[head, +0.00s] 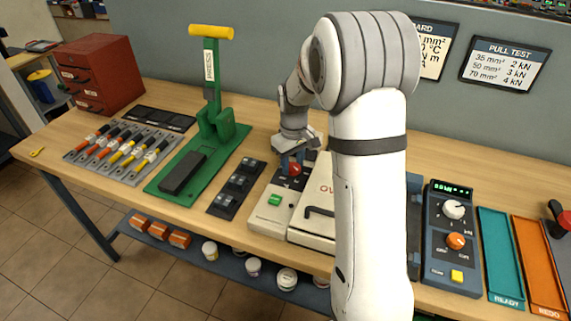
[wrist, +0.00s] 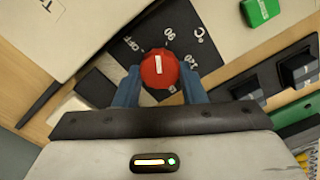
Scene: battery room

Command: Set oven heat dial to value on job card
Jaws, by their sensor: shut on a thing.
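The red heat dial (wrist: 160,72) sits on a dark scale plate on the oven's panel and shows small in the head view (head: 295,169). In the wrist view its white line stands nearly upright, its upper end between the OFF and 90 marks. My gripper (wrist: 160,85) has its blue fingers shut on the dial from both sides; it also shows in the head view (head: 293,160). The cream oven (head: 310,225) has a dark handle and a green button (head: 274,199).
A green press (head: 211,110) stands left of the oven, with a dark block tray (head: 237,187) between. Right of my arm are a control box (head: 453,240) with knobs, and teal (head: 500,255) and orange (head: 540,265) trays. A pull test card (head: 505,64) hangs behind.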

